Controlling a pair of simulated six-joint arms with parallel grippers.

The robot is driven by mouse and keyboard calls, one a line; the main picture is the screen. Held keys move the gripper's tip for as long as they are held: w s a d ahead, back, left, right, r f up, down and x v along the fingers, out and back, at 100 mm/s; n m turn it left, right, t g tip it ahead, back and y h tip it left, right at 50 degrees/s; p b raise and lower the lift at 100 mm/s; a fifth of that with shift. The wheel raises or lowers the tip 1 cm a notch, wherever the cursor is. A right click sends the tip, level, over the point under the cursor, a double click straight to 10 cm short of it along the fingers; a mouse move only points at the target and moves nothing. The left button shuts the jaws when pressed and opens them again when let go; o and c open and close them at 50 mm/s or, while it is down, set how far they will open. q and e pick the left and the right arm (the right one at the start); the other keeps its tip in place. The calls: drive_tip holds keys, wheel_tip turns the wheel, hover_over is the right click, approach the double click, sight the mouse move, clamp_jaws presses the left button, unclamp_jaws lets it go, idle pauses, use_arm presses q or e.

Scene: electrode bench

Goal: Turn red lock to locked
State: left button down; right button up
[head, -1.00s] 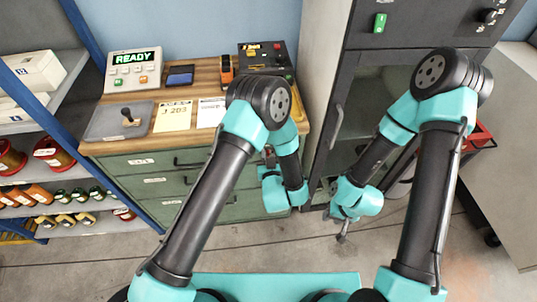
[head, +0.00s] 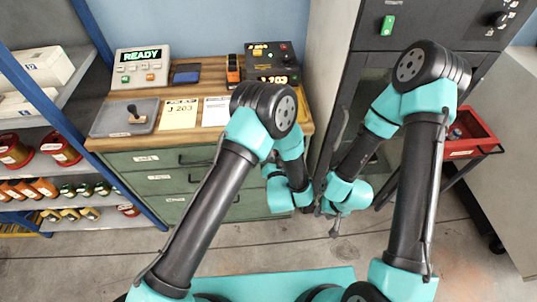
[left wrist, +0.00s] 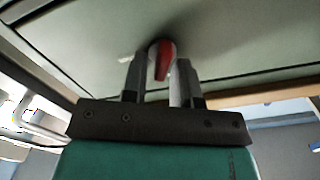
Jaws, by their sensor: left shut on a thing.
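The red lock (left wrist: 163,60) is a small red knob on the pale green drawer front (left wrist: 80,35) in the left wrist view. My left gripper (left wrist: 160,68) has one finger on each side of it and is shut on it. In the head view, my left arm hides the lock, and the left fingers are not clear beside the green drawer cabinet (head: 150,185). My right gripper (head: 334,228) hangs low in front of the dark cabinet, pointing down. It is too small there to tell its opening.
On the wooden bench top stand a READY panel (head: 142,66), a stamp on a grey pad (head: 103,122), paper cards (head: 179,114) and a black box with amber digits (head: 265,60). Blue-posted shelves (head: 150,205) stand left. A red tray cart (head: 474,134) stands right.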

use_arm(q)
drive_tip(key=m, duration=0.8)
drive_tip(key=f+m, duration=0.1)
drive_tip(key=m, duration=0.3)
drive_tip(key=shift+d, duration=0.35)
drive_tip(key=c, duration=1.2)
unclamp_jaws()
drive_tip(key=shift+f, duration=0.1)
drive_tip(key=s, duration=1.7)
drive_tip(key=shift+s+d, duration=0.2)
drive_tip(key=shift+d, duration=0.05)
